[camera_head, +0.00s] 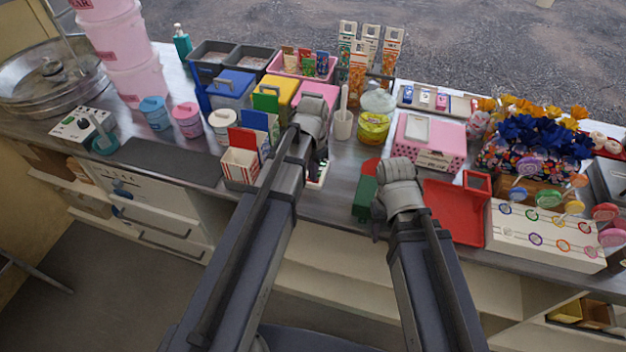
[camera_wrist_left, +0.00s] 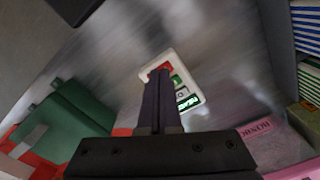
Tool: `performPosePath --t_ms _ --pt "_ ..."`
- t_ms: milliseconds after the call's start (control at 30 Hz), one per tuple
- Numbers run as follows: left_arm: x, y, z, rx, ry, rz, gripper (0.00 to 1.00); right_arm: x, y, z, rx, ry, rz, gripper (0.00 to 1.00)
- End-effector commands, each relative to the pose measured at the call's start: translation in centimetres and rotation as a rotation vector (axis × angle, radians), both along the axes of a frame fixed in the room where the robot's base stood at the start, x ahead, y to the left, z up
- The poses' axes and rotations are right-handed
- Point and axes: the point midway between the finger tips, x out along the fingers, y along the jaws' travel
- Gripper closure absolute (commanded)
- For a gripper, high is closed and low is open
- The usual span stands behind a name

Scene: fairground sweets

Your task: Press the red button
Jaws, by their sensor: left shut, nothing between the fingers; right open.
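A small white panel (camera_wrist_left: 183,90) lies on the metal counter in the left wrist view. It carries a red button (camera_wrist_left: 166,67), a green button (camera_wrist_left: 177,80) and a lit green display (camera_wrist_left: 188,102). My left gripper (camera_wrist_left: 159,73) is shut and empty, its fingertips over the red button and hiding part of it. I cannot tell whether they touch. In the head view my left gripper (camera_head: 321,165) hides most of the panel (camera_head: 314,183). My right gripper (camera_head: 378,228) is open, to the right near the counter's front edge, its fingers mostly hidden by the wrist.
A green box (camera_head: 364,196) stands right of the panel, with a red tray (camera_head: 455,212) further right. Striped popcorn boxes (camera_head: 240,165) stand left of my left gripper.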

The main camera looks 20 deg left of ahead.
Motion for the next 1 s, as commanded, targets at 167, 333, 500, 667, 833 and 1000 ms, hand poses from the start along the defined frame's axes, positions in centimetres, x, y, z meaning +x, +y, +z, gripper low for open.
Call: performPosePath --t_ms 167,333,500,667,833,1000 --pt "0.0 0.0 1.2 0.0 0.0 0.0 1.0 0.0 0.0 1.2 0.0 0.0 0.0 0.5" --pt "0.0 0.0 2.9 0.0 0.0 0.0 1.0 0.0 0.0 2.9 0.0 0.0 0.0 0.5" --pt "0.0 0.0 4.5 0.0 0.0 0.0 1.0 0.0 0.0 4.5 0.0 0.0 0.0 0.5" --pt "0.0 0.0 6.0 0.0 0.0 0.0 1.0 0.0 0.0 6.0 0.0 0.0 0.0 0.5" --pt "0.0 0.0 7.6 0.0 0.0 0.0 1.0 0.0 0.0 7.6 0.0 0.0 0.0 0.5" --pt "0.0 0.0 8.2 0.0 0.0 0.0 1.0 0.0 0.0 8.2 0.0 0.0 0.001 0.5"
